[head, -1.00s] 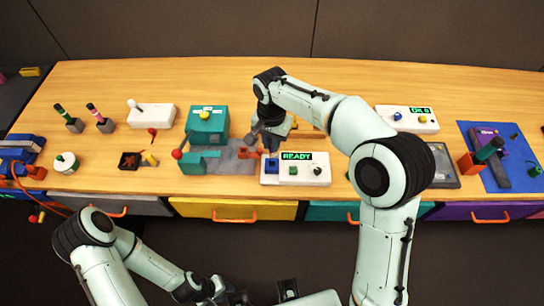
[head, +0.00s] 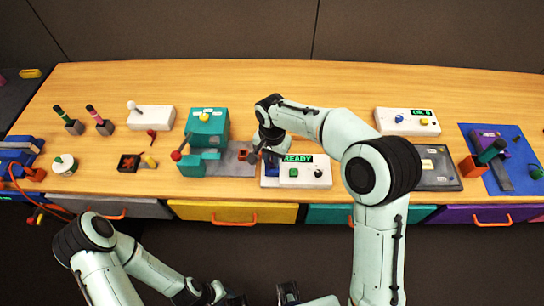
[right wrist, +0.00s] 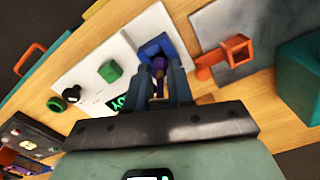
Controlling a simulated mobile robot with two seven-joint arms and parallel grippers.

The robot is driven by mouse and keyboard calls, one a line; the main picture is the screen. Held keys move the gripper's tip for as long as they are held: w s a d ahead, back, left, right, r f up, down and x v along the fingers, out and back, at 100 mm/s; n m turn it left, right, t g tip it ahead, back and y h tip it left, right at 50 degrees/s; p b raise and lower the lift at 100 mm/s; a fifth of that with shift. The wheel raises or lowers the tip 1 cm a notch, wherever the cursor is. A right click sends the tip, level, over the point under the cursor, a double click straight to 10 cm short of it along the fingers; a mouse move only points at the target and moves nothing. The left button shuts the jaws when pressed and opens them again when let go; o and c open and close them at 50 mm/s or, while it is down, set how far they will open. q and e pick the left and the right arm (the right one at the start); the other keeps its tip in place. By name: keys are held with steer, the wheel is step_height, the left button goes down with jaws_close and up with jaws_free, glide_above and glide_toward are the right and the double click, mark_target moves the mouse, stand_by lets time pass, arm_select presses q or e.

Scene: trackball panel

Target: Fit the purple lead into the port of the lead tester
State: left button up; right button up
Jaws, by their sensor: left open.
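The lead tester (head: 304,172) is a white box with a lit READY display, a green button and a black knob. Its blue square port (right wrist: 155,47) shows in the right wrist view. The purple lead (right wrist: 158,67) is between the fingers of my right gripper (right wrist: 164,85), which looks shut on it. The lead's far end overlaps the port in that view; I cannot tell whether it is inside. In the head view my right gripper (head: 267,157) hangs over the tester's left end and hides the lead. My left gripper (head: 238,299) is low at the bottom edge, away from the bench, and open.
An orange socket piece (right wrist: 229,53) on a grey plate (right wrist: 215,20) lies beside the tester. A teal machine (head: 207,127) with a red-balled lever stands left of it. A white box with a display (head: 408,121) is at the back right. The wood behind the tester is clear.

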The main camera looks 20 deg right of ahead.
steer(key=shift+o, duration=1.4)
steer(key=shift+r, duration=0.1)
steer(key=shift+r, duration=0.2)
step_height(320, 180, up, 12)
steer(key=shift+f+p, duration=0.1)
steer(key=shift+p, duration=0.7)
arm_select(q)
steer(key=shift+w+r, duration=0.3)
steer(key=shift+r, duration=0.2)
steer(key=shift+w+r, duration=0.25)
steer(key=shift+r, duration=0.25)
steer(key=shift+s, duration=0.1)
